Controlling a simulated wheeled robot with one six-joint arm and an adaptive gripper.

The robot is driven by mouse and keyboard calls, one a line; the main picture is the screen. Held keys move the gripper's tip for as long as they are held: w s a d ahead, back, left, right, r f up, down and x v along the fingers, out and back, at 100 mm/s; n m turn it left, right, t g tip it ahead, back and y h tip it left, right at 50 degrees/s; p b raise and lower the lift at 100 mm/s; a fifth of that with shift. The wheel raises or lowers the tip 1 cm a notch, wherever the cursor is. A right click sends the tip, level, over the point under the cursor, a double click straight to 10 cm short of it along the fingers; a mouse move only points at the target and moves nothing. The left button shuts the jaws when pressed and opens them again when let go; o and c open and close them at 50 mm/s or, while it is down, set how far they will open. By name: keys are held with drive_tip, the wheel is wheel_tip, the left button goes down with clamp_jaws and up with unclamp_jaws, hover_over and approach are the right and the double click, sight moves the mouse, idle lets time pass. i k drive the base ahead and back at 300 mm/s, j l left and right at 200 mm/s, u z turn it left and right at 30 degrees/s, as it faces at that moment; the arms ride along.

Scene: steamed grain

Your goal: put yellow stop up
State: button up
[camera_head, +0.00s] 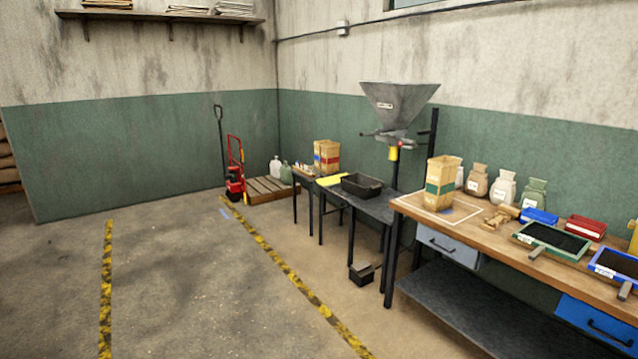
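A small yellow part (393,153) shows on the stand just below the grey metal hopper (398,105). A flat yellow piece (332,180) lies at the left end of the dark table (384,207), beside a black tray (362,185). I cannot tell from this distance which of these is the yellow stop. Another yellow thing (633,238) is cut off at the right picture edge. My gripper and arm are out of view.
A wooden workbench (470,230) at right holds a tan bag (440,182), small sacks and framed trays. A red hand truck (236,172) and a pallet (268,189) stand by the back wall. A black bin (361,274) is low beside the dark table. Open floor lies at left.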

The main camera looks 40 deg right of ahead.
sight(334, 178)
drive_tip(key=z, duration=0.4)
drive_tip(key=i+j+z, duration=0.2)
drive_tip(key=i, duration=1.35)
drive_tip(key=i+u, duration=0.1)
drive_tip(key=i, duration=0.8)
drive_tip(key=i+l+u, duration=0.1)
drive_tip(key=i, duration=0.75)
drive_tip(key=i+z, duration=0.25)
drive_tip(key=i, duration=0.35)
drive_tip(key=i+z, duration=0.2)
drive_tip(key=i, duration=0.4)
drive_tip(key=i+j+z, duration=0.25)
drive_tip(key=i, duration=0.35)
drive_tip(key=i+z, duration=0.45)
drive_tip(key=i, duration=1.7)
